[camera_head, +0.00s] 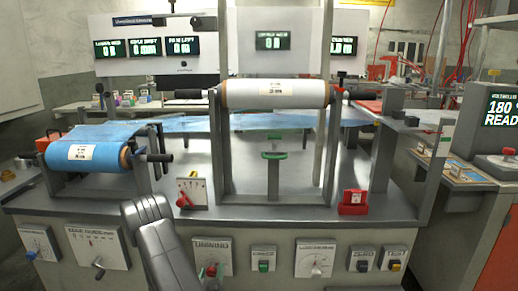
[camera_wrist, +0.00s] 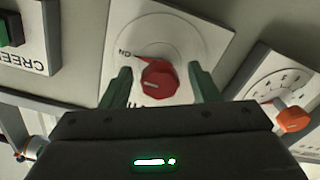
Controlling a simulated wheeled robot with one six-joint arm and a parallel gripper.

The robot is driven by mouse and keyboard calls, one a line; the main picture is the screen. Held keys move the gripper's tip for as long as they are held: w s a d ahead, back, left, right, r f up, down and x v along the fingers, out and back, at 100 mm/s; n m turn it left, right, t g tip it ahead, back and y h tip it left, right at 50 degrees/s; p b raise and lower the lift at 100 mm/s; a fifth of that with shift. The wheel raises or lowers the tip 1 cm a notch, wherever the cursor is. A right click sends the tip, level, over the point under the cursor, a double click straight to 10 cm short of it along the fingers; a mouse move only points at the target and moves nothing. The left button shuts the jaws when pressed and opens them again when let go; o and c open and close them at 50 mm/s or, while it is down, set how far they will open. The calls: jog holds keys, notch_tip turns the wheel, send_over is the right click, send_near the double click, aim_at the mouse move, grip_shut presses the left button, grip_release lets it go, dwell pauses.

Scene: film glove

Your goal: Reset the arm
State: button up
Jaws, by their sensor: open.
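In the wrist view, my gripper (camera_wrist: 160,74) is open, its two dark green fingers apart on either side of a red knob (camera_wrist: 160,82). The knob sits on a white round-marked plate (camera_wrist: 193,30), and its pointer tip lies near the letters "ON". I cannot tell whether the fingers touch the knob. In the head view, my grey arm reaches down in front of the machine's front panel, beside the plate labelled UNWIND (camera_head: 211,247).
A green button on a CREEP plate (camera_wrist: 30,58) and a dial plate with an orange knob (camera_wrist: 293,119) flank the red knob. Above the panel stand a blue film roll (camera_head: 65,157) and a white roll (camera_head: 285,95) on frames.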

jog(key=shift+r+n+p, duration=0.15)
jog(key=shift+n+p, duration=0.95)
jog(key=shift+p, duration=0.1)
